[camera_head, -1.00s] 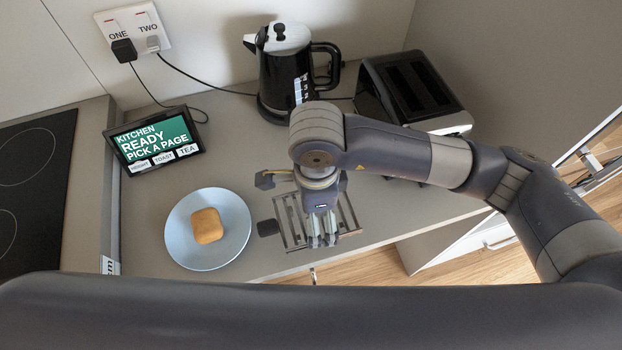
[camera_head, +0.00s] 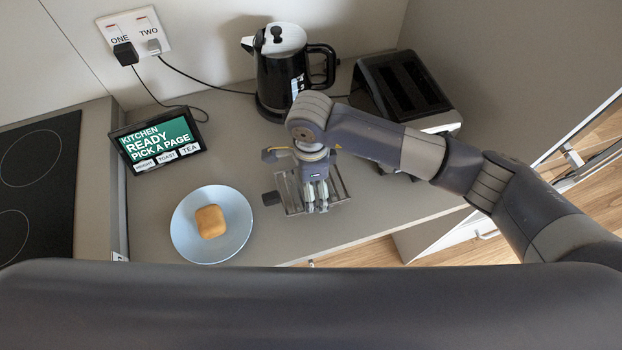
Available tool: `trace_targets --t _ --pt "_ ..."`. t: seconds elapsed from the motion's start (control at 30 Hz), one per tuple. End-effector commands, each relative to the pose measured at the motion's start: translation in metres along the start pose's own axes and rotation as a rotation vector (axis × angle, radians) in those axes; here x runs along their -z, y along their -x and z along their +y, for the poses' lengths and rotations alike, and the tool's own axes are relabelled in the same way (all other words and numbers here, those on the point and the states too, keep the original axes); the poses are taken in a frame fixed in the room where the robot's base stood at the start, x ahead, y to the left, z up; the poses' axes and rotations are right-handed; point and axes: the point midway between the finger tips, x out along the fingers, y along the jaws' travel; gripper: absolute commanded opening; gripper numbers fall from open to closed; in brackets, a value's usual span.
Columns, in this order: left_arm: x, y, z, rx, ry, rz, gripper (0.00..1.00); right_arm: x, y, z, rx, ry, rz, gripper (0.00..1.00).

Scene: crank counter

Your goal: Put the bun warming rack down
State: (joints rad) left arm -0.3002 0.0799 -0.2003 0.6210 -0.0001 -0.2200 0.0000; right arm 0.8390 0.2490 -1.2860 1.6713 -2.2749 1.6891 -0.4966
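The bun warming rack (camera_head: 341,187), a small frame of thin metal bars with a dark tab at its left, is over the counter to the right of the plate. My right gripper (camera_head: 316,196) points down at the middle of the rack, its fingers close together with the bars around them. It appears shut on the rack, which has moved along with it. The fingertips partly hide the bars, and I cannot tell whether the rack touches the counter. My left gripper is not in view.
A blue plate (camera_head: 186,240) with a bun (camera_head: 210,221) sits to the left. A screen (camera_head: 157,144), a black kettle (camera_head: 283,78) and a toaster (camera_head: 405,90) stand behind. A hob (camera_head: 38,185) is at far left. Bare counter lies between screen and rack; the front edge is close.

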Motion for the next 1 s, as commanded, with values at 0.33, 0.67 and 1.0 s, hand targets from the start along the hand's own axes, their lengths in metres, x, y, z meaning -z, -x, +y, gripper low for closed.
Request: trace_targets --t 0.33,0.67,1.0 --pt "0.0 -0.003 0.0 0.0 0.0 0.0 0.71 0.0 -0.002 0.0 0.001 0.0 0.0 1.0" --pt "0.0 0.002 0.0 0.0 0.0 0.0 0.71 0.0 0.003 0.0 0.0 0.0 0.0 1.0" --pt "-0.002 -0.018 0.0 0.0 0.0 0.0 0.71 0.0 0.069 -0.002 0.007 0.002 0.0 1.0"
